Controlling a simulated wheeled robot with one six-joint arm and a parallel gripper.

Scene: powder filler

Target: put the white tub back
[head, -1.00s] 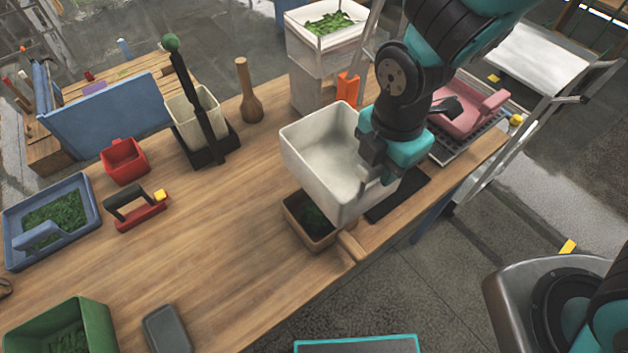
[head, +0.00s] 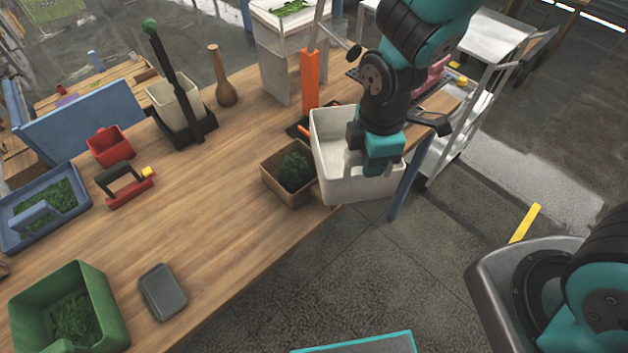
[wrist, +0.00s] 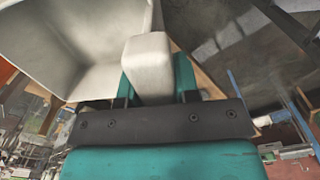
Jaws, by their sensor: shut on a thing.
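The white tub (head: 340,188) is an open, empty-looking square bin, held up at the table's right front edge. It hangs partly past the edge, over the floor. My gripper (head: 372,160) is shut on it at its near right side. In the wrist view the tub (wrist: 60,45) fills the upper left, and a pale block-like part (wrist: 150,62) sits between the fingers of my gripper (wrist: 155,85). The far side of the tub and its underside are hidden.
A brown wooden box (head: 288,175) with green leafy stuff stands just left of the tub. An orange upright (head: 310,80) and a white-topped hopper (head: 285,50) stand behind. A grey metal cart (head: 470,110) is at right. The wooden table (head: 205,205) is clear in its middle.

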